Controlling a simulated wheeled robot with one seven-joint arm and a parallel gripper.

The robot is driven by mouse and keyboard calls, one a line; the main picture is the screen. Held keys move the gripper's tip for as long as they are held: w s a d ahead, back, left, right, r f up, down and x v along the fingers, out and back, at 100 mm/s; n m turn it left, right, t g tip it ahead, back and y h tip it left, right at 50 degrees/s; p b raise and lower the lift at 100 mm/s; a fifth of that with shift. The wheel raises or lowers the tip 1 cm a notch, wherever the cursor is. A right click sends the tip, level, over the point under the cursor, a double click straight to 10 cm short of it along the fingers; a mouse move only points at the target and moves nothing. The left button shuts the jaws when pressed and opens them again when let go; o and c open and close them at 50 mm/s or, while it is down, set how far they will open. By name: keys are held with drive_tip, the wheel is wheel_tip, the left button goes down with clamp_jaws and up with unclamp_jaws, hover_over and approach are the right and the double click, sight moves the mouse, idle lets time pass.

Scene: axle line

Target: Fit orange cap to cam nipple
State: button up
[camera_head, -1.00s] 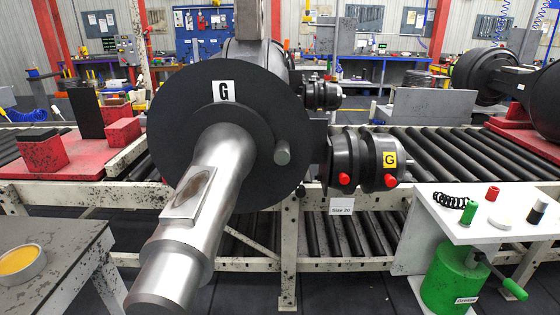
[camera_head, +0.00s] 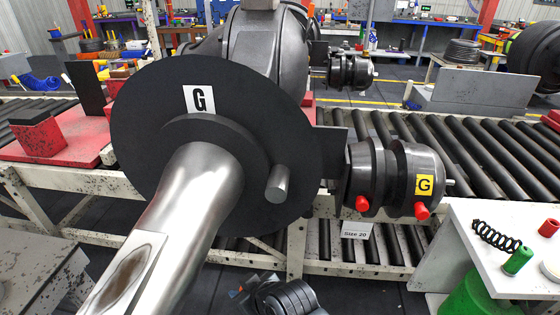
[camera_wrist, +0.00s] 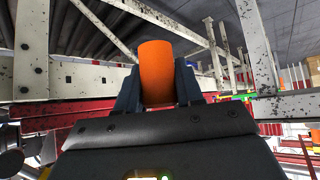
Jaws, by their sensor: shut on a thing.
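My gripper (camera_wrist: 157,88) is shut on the orange cap (camera_wrist: 157,60), which stands up between the two dark fingers in the wrist view. In the head view my gripper (camera_head: 242,290) is at the bottom edge, below the black disc, with a small orange spot at its tip. The axle's black disc (camera_head: 130,135) carries a white G label and a short grey stub (camera_head: 278,184). I cannot tell which part is the cam nipple.
The silver axle shaft (camera_head: 195,200) sticks out toward me, left of my gripper. A white table (camera_head: 470,235) at right holds a black spring (camera_head: 497,237), a green cap (camera_head: 518,261) and a red cap (camera_head: 549,228). The roller conveyor (camera_head: 480,150) lies behind; a grey table (camera_head: 40,270) is at left.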

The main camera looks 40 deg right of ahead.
drive_tip(key=shift+s+d+f, duration=0.1)
drive_tip(key=shift+s+f, duration=0.15)
drive_tip(key=shift+w, duration=0.1)
